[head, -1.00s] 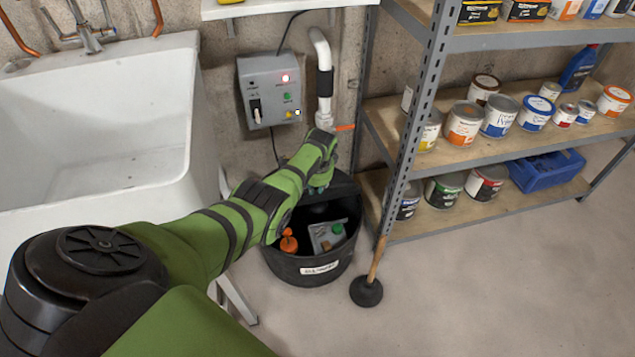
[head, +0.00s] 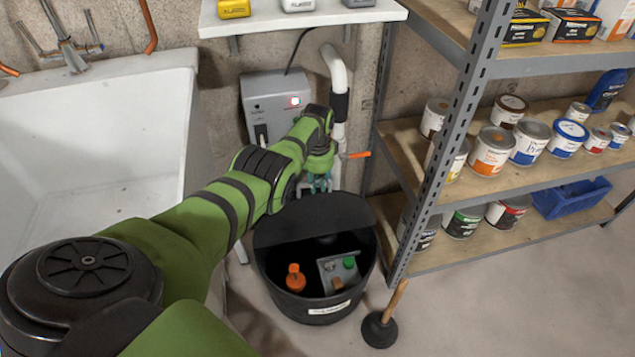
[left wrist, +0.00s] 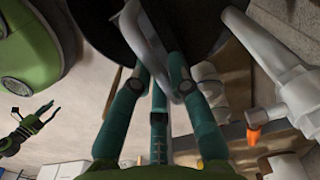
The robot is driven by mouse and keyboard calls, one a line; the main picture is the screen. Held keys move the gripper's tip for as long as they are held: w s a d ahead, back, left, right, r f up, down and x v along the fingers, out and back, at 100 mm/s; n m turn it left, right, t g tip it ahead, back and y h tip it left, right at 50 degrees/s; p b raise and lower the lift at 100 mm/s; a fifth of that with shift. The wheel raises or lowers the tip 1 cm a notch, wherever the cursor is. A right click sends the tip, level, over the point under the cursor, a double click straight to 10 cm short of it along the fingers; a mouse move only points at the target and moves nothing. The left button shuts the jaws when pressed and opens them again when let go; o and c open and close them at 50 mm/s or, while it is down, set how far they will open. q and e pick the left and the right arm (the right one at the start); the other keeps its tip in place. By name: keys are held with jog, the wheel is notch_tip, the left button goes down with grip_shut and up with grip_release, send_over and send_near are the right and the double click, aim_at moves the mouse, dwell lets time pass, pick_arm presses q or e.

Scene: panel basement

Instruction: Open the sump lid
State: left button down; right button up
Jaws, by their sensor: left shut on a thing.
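The sump (head: 318,312) is a black round tub on the floor with a white label on its front. Its dark lid (head: 315,217) stands tilted up at the back of the tub, and the front part of the tub is open. My left gripper (head: 318,186) is at the lid's upper edge. In the left wrist view its teal fingers (left wrist: 155,75) are shut on the grey lid handle (left wrist: 158,50), with the dark lid (left wrist: 205,25) behind. My right gripper (left wrist: 45,113) shows at the left of the left wrist view, fingers apart and empty.
An orange float (head: 295,279) and a grey box (head: 342,268) are inside the tub. A white pipe (head: 338,85) and a grey control box (head: 275,105) are behind. A sink (head: 100,150) stands left, shelves (head: 520,165) right, a plunger (head: 380,328) in front right.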

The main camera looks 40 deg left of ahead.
pick_arm(q)
jog(key=shift+a, duration=0.25)
jog(key=c, duration=1.2)
grip_release()
jog(key=shift+r, duration=0.1)
jog(key=shift+o, duration=0.2)
jog(key=shift+d, duration=0.1)
notch_tip(320, 180, up, 12)
jog(key=shift+d, duration=0.1)
